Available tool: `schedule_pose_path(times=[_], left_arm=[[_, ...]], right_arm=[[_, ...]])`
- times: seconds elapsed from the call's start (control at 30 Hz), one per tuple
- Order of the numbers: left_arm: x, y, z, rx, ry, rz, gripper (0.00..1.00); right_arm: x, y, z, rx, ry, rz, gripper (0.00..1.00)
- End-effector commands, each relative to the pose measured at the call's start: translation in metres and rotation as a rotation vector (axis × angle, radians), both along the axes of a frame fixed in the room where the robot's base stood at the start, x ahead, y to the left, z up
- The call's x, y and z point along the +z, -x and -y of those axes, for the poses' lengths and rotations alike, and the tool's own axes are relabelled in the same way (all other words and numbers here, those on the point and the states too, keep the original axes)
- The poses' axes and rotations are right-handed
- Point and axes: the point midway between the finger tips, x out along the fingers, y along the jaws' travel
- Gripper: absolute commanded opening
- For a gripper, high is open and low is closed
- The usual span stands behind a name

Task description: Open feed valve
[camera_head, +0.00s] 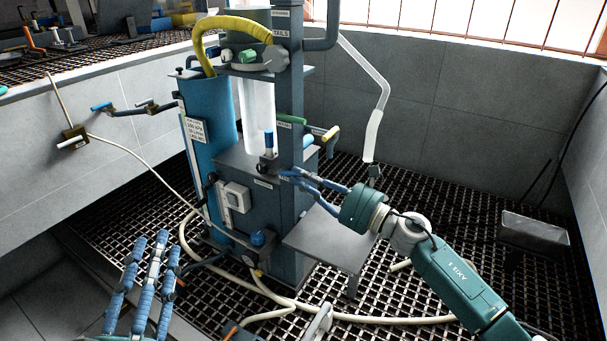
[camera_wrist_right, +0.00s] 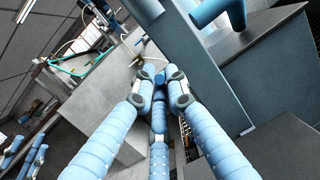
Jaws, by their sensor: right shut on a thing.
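The feed valve (camera_head: 268,142), with an upright blue lever on a dark body, stands on the front of the dark grey flotation machine (camera_head: 240,165). My right gripper (camera_head: 286,175) reaches in from the right with its blue fingers shut at the valve's base. In the right wrist view the fingertips (camera_wrist_right: 160,80) come together around a small blue part, likely of the valve; the fingers hide most of it. My left gripper (camera_head: 148,262) is at the lower left, empty, its blue fingers pointing up and apart, away from the machine.
A blue cylinder (camera_head: 207,140) with a label stands left of the machine, with a yellow hose (camera_head: 235,25) above. A small grey shelf (camera_head: 325,235) juts out below my right wrist. A pale hose (camera_head: 290,302) runs over the grating. A wall valve with blue handle (camera_head: 102,106) is left.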

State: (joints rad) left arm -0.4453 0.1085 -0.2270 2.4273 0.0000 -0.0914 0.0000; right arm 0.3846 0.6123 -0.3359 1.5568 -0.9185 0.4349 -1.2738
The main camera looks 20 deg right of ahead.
Motion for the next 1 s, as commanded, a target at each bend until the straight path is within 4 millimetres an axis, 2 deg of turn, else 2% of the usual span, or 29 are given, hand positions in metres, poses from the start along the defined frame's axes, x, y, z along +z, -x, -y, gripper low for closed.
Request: schedule_pose_path(times=[0.17, 0.2, 0.27, 0.3, 0.67, 0.77, 1.0], left_arm=[[0.000, 0.000, 0.000, 0.000, 0.000, 0.002, 0.36], [0.000, 0.000, 0.000, 0.000, 0.000, 0.002, 0.36], [0.001, 0.000, 0.000, 0.000, 0.000, 0.001, 0.36], [0.002, 0.000, 0.000, 0.000, 0.000, 0.002, 0.36], [0.001, 0.000, 0.000, -0.001, 0.002, 0.006, 0.36], [0.001, 0.000, 0.000, -0.001, 0.002, 0.005, 0.36], [0.001, 0.000, 0.000, -0.001, 0.001, 0.005, 0.36]], right_arm=[[-0.002, -0.002, 0.004, -0.011, 0.002, -0.002, 0.00], [-0.002, -0.002, 0.004, -0.011, 0.002, -0.002, 0.15], [-0.002, -0.002, 0.004, -0.011, 0.002, -0.003, 0.27], [-0.002, -0.002, 0.004, -0.010, 0.002, -0.002, 0.29], [-0.002, 0.004, 0.006, -0.005, 0.001, -0.002, 0.29], [-0.005, 0.014, 0.015, -0.004, 0.003, -0.004, 0.29], [-0.013, 0.053, 0.048, -0.007, 0.003, -0.006, 0.29]])
